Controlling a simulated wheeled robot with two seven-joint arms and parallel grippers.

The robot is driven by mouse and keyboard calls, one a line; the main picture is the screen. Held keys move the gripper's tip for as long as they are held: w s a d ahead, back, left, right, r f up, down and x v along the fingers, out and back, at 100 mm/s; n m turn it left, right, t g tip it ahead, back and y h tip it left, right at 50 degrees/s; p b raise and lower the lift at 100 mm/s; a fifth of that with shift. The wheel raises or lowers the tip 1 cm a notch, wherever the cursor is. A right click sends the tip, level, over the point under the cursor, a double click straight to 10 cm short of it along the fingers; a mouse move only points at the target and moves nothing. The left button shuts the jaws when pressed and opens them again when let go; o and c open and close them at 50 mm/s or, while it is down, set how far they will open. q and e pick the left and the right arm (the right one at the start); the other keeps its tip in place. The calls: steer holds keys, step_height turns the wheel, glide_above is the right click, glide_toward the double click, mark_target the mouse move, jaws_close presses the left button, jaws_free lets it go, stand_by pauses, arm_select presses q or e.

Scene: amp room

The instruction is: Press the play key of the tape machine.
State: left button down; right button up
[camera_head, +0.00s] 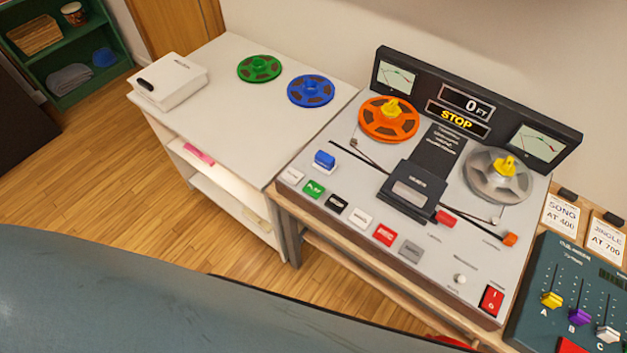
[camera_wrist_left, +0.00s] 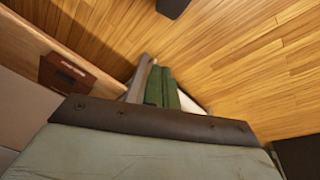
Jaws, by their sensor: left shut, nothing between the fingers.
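The tape machine (camera_head: 330,218) stands on a wooden stand right of centre in the head view, with an orange reel (camera_head: 389,119) and a grey reel (camera_head: 497,176). Its counter (camera_head: 467,104) reads 0 FT and its display (camera_head: 458,117) reads STOP. A row of keys runs along its front left edge. The green key (camera_head: 314,189) bears a small pale mark and lies second from the left, between a white key (camera_head: 291,176) and a black key (camera_head: 337,203). My left gripper (camera_wrist_left: 161,72) shows in its wrist view, shut and empty, away from the keys. My right gripper is out of view.
A blue knob (camera_head: 324,159) stands just behind the green key. A white table (camera_head: 215,95) with green and blue reels is to the left. A mixer (camera_head: 560,275) stands at right. A large grey curved surface covers the head view's lower left.

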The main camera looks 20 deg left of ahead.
arm_select(q)
steer(key=w+d+r+n+t+h+p, duration=0.1)
steer(key=w+r+n+p, duration=0.25)
steer(key=w+r, duration=0.65)
step_height(320, 180, up, 30)
steer(key=n+t+h+p, duration=0.3)
steer(key=n+h+p, duration=0.2)
steer(key=n+p, duration=0.6)
glide_above(310, 190)
steer(key=b, duration=0.1)
steer(key=n, duration=0.1)
steer(key=shift+f, duration=0.1)
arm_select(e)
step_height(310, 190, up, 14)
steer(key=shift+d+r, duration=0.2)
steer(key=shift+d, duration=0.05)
arm_select(q)
steer(key=shift+f+b, duration=0.15)
steer(key=shift+b, duration=0.25)
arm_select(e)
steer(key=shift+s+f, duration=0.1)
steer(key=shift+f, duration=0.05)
arm_select(q)
step_height(310, 190, down, 8)
steer(key=b, duration=0.8)
steer(key=shift+f+b, duration=0.3)
steer(key=shift+b, duration=0.1)
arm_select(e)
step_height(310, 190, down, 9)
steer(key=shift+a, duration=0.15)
